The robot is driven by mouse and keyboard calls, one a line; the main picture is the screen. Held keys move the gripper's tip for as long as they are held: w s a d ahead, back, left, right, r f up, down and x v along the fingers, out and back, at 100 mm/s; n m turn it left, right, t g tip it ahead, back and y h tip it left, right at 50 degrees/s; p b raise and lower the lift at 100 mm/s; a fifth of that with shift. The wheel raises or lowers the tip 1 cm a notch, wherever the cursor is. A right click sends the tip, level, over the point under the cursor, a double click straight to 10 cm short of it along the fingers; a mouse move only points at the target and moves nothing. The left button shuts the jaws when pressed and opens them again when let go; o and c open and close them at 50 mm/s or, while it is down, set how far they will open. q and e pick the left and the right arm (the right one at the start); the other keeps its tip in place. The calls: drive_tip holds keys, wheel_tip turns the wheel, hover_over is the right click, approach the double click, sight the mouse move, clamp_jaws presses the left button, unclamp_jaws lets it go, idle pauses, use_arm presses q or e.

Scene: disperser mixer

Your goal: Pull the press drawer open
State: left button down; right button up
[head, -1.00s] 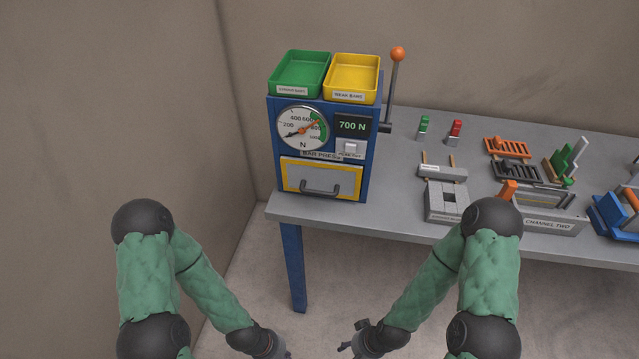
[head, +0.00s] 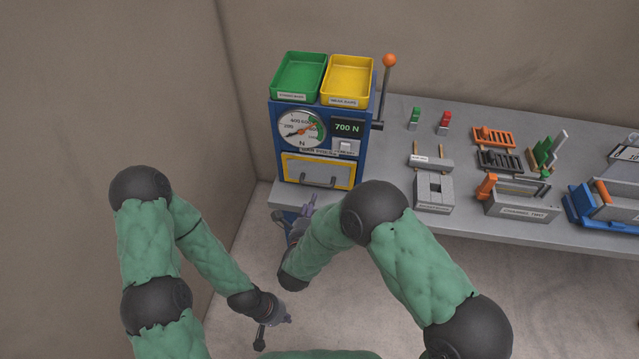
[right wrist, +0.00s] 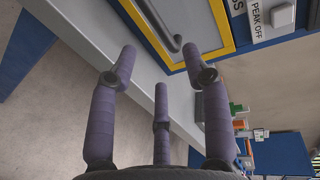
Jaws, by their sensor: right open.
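The press drawer (head: 318,172) is the grey-white front with a yellow border low on the blue press (head: 366,140). It looks closed. Its dark bar handle (head: 318,181) also shows at the top of the right wrist view (right wrist: 160,25). My right gripper (head: 309,204) is just below and in front of the drawer, at the table's front edge. Its fingers are spread and empty in the right wrist view (right wrist: 160,75), short of the handle and apart from it. My left gripper (head: 275,328) is low, over the floor, away from the press. Its fingers look spread and empty.
Green (head: 299,75) and yellow (head: 347,80) trays sit on the press. An orange-knobbed lever (head: 387,85) rises at its right side. The grey table (head: 400,205) carries several fixtures to the right. A wall (head: 190,90) stands at the left.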

sight(320, 187)
drive_tip(key=b+x, duration=0.1)
drive_tip(key=x, duration=0.9)
drive_tip(key=shift+w+f, duration=0.15)
clamp_jaws()
